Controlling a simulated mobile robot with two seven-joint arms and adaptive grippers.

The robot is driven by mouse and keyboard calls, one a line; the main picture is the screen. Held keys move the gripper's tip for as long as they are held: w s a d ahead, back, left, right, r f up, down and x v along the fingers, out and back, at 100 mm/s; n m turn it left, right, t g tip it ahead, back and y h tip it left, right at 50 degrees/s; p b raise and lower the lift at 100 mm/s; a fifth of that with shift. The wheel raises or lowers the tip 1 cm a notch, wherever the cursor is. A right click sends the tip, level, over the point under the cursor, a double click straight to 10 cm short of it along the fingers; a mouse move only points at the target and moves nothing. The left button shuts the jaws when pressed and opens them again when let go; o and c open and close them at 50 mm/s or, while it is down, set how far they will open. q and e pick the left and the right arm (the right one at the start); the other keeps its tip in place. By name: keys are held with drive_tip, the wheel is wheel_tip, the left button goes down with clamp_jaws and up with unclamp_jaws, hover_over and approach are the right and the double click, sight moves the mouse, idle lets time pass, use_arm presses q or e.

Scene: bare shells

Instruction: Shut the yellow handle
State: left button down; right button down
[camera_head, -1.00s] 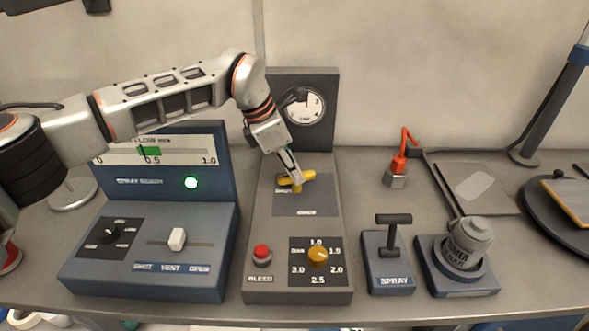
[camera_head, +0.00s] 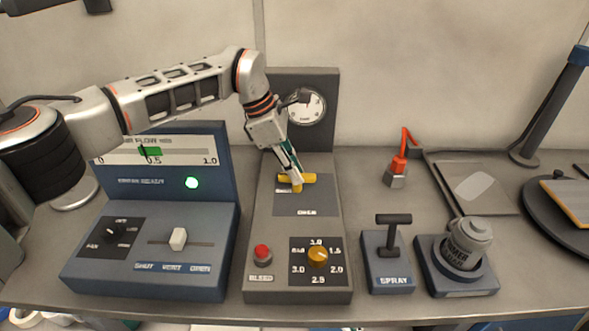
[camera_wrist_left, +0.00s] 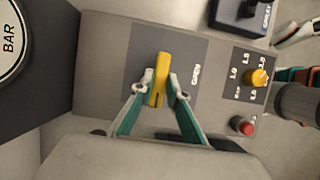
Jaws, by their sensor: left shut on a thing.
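The yellow handle (camera_head: 309,178) sits on the dark plate (camera_head: 313,199) of the grey middle console. In the head view it is a short crossbar lying nearly level across the picture, with a stub towards the front. "OPEN" is printed near the plate's front edge; the marking at the left is partly covered. My left gripper (camera_head: 296,182) comes down from behind. In the left wrist view its two fingers (camera_wrist_left: 161,90) are closed on either side of the yellow handle (camera_wrist_left: 161,68), and the "OPEN" print lies to the right of it.
A round gauge (camera_head: 304,106) stands behind the handle. A red button (camera_head: 262,252) and an orange knob (camera_head: 318,254) sit in front. The blue air-flow console (camera_head: 219,255) is close on the left; the spray lever (camera_head: 393,233) is on the right.

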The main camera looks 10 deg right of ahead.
use_arm(q)
drive_tip(key=c, duration=2)
unclamp_jaws()
drive_tip(key=shift+o, duration=0.2)
drive_tip(key=shift+r, duration=0.1)
drive_tip(key=v, duration=1.2)
